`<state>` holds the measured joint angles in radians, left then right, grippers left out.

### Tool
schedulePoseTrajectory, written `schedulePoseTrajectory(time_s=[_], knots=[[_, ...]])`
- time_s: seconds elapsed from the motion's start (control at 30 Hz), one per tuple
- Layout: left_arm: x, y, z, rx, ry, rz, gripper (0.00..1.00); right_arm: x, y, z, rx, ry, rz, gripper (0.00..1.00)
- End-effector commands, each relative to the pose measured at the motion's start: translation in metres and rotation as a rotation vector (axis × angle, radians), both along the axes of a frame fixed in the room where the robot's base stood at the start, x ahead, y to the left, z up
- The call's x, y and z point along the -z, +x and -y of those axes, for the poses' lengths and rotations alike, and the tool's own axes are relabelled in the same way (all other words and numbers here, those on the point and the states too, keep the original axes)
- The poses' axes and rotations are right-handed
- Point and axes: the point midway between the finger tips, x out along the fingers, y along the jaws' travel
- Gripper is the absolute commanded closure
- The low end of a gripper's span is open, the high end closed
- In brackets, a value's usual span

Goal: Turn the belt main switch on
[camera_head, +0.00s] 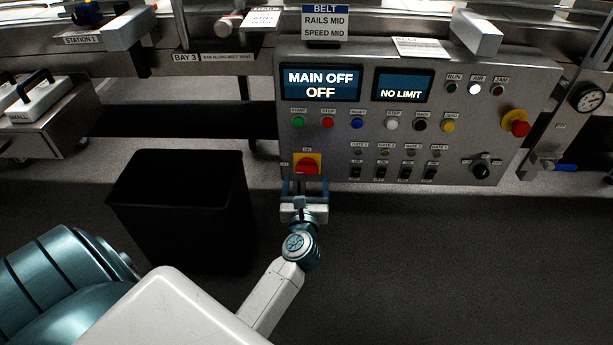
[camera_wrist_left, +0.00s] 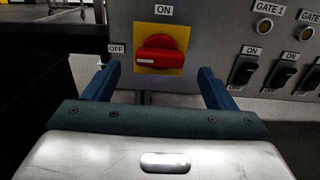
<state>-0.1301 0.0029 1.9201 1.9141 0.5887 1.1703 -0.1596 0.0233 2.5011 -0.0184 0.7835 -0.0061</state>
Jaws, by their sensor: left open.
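The belt main switch (camera_head: 307,168) is a red rotary handle on a yellow plate at the lower left of the control panel. In the left wrist view the red handle (camera_wrist_left: 160,54) lies horizontal, its white mark toward the OFF label (camera_wrist_left: 117,48) on the left; the ON label (camera_wrist_left: 164,11) is above. The panel display (camera_head: 320,83) reads "MAIN OFF OFF". My left gripper (camera_head: 303,187) is open just in front of and below the switch. Its two blue fingers (camera_wrist_left: 157,84) are spread either side of the handle, apart from it. My right gripper is not seen.
The grey control panel (camera_head: 455,120) has coloured buttons, small gate switches (camera_head: 381,172), a black knob (camera_head: 481,167) and a red emergency button (camera_head: 516,123) at right. A black bin (camera_head: 180,205) stands left of my left arm. The floor at right is clear.

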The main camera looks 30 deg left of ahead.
Motion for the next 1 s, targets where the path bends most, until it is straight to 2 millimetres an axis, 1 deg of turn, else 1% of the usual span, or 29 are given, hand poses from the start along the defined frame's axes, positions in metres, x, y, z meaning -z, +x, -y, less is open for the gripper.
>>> schedulePoseTrajectory(time_s=[0.03, 0.1, 0.23, 0.4, 0.63, 0.77, 0.8, 0.87, 1.0], knots=[[0.000, 0.009, -0.005, 0.001, 0.004, 0.002, 0.22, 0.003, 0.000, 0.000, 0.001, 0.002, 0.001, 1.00], [0.001, 0.018, -0.011, 0.000, 0.005, 0.000, 0.22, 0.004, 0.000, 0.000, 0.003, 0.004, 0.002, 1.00], [0.001, 0.030, -0.018, 0.000, 0.003, -0.001, 0.22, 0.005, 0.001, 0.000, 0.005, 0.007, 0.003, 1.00], [0.001, 0.036, -0.022, 0.000, 0.002, -0.001, 0.22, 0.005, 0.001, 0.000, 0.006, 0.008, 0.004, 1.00], [0.000, 0.036, -0.022, 0.000, 0.003, -0.002, 0.22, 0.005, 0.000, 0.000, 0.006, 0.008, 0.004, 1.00], [0.001, 0.036, -0.022, 0.000, 0.003, -0.002, 0.47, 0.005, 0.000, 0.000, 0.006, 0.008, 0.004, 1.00], [0.000, 0.036, -0.022, 0.000, 0.003, -0.002, 0.55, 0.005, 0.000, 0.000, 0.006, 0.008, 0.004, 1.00], [0.001, 0.036, -0.022, 0.000, 0.003, -0.002, 0.67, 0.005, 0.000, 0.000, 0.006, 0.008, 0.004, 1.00], [0.000, 0.036, -0.022, 0.000, 0.005, -0.003, 0.67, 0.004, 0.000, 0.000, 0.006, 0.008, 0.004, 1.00]])
